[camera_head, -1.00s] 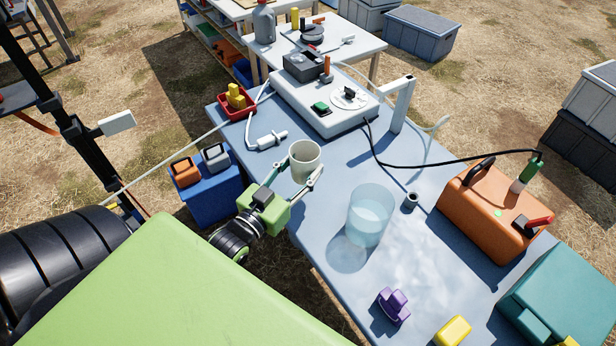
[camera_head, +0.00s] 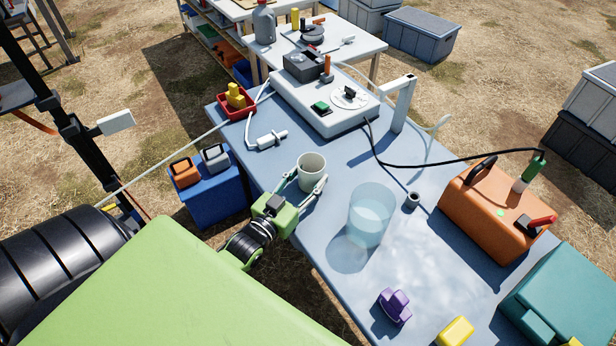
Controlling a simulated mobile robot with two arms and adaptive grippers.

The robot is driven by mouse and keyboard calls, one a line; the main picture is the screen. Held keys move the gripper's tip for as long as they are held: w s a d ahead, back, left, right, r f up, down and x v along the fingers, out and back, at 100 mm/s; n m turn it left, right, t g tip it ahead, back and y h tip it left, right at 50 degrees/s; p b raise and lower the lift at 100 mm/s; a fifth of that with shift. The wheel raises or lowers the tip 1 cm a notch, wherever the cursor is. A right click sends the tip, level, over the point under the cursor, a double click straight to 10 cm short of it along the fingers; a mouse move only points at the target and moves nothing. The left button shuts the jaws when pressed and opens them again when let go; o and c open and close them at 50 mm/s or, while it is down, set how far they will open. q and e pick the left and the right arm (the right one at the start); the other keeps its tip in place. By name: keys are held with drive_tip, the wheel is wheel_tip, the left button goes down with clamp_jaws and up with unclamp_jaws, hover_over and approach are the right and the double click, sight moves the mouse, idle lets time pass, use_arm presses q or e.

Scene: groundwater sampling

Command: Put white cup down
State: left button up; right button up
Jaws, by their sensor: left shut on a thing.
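The white cup (camera_head: 311,174) is upright over the blue table (camera_head: 300,255), near its left edge. My left gripper (camera_head: 310,181) is shut around the cup, with one finger on each side of it. I cannot tell whether the cup's base touches the table, as the gripper's near side hides part of it. My right gripper is not in view.
A clear water container (camera_head: 371,215) stands right of the cup. A white device (camera_head: 325,100), a red tray (camera_head: 237,106) and a white cylinder with a hose (camera_head: 268,140) are behind. An orange case (camera_head: 490,212) and purple object (camera_head: 395,307) are right. Table between cup and device is clear.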

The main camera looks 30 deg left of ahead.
use_arm(q)
drive_tip(key=shift+f, duration=0.2)
drive_tip(key=o, duration=1.2)
drive_tip(key=shift+r, duration=0.1)
drive_tip(key=shift+s+r, duration=0.1)
drive_tip(key=s, duration=1.2)
drive_tip(key=shift+b, duration=0.35)
